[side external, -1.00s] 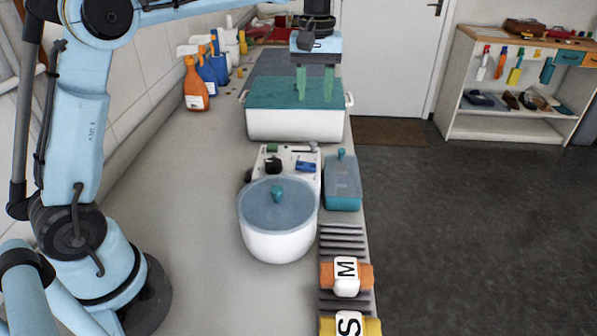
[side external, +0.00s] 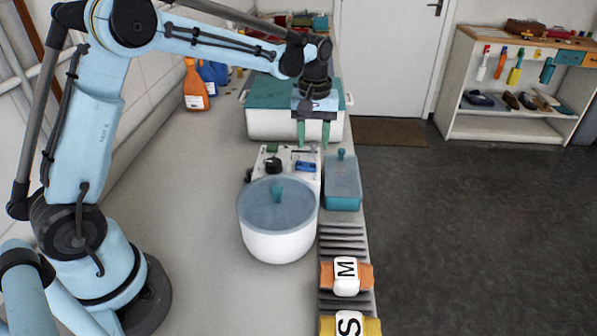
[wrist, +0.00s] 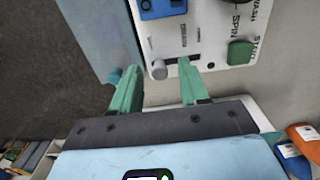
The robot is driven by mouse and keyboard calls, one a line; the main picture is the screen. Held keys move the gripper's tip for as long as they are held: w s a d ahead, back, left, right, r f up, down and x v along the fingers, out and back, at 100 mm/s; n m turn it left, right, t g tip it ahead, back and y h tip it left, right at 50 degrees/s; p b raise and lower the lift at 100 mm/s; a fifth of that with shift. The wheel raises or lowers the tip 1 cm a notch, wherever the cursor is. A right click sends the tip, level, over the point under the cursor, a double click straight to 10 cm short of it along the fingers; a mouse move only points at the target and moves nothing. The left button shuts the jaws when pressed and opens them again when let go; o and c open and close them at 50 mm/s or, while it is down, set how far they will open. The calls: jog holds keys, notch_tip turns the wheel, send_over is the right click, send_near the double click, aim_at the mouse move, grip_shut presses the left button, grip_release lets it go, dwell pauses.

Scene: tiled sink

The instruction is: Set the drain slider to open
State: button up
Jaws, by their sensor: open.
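The white control panel (side external: 287,158) stands behind the white pot in the side view, and its face shows in the wrist view (wrist: 212,35). A small grey slider knob (wrist: 158,70) sits at the left end of a short dark slot (wrist: 172,73); the small labels beside it are too blurred to read. My gripper (wrist: 158,68) is open and empty, its green fingers apart on either side of the knob in the wrist view. In the side view my gripper (side external: 313,144) points down over the panel's far edge. I cannot tell whether the fingers touch the panel.
A blue switch (wrist: 162,8) and green button (wrist: 241,52) share the panel; a black knob (side external: 273,166) is there too.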

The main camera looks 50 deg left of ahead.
jog(key=shift+f, duration=0.15)
jog(key=shift+c, duration=0.3)
grip_shut()
jog(key=shift+s+a, duration=1.6)
jog(key=shift+a, duration=0.05)
jog(key=shift+o, duration=0.3)
grip_release()
